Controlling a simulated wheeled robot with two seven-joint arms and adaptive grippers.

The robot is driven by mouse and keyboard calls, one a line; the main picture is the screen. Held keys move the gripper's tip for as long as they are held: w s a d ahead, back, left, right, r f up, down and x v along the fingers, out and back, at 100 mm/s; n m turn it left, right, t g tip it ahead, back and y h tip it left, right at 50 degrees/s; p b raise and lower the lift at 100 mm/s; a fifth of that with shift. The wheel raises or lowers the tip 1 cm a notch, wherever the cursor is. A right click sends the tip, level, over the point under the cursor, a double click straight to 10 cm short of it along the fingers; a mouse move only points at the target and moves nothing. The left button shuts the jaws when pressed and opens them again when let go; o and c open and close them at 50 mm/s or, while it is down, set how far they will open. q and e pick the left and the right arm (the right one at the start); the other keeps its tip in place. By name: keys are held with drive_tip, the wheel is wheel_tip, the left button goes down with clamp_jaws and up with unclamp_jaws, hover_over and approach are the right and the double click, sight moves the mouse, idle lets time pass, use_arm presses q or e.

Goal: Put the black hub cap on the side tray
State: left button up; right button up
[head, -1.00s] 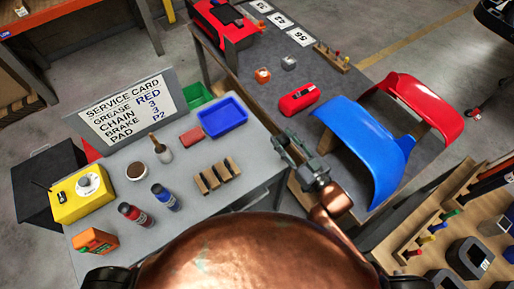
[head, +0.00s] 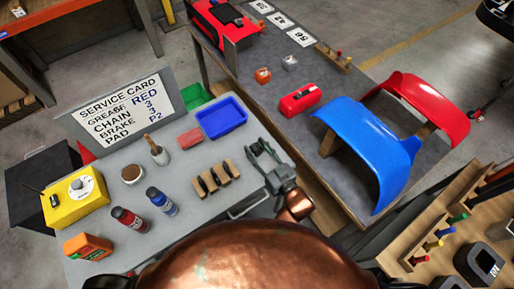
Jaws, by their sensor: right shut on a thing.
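My right gripper (head: 264,152) is at the right edge of the light grey table, to the right of the wooden slotted rack. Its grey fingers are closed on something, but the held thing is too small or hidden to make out. I cannot pick out the black hub cap clearly anywhere. A blue tray (head: 221,119) with a raised rim lies on the light grey table (head: 190,222), to the left of and beyond the gripper, and looks empty. My left gripper is not in view.
The wooden rack (head: 217,178), a red block (head: 190,136), a brown-filled cup (head: 132,174), bottles (head: 130,220) and a yellow box (head: 75,198) crowd the table. Blue bodywork (head: 375,150) and a red case (head: 300,102) are on the dark table at right.

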drive_tip(key=shift+r, duration=0.1)
drive_tip(key=shift+f, duration=0.2)
drive_tip(key=o, duration=1.3)
drive_tip(key=shift+r, duration=0.1)
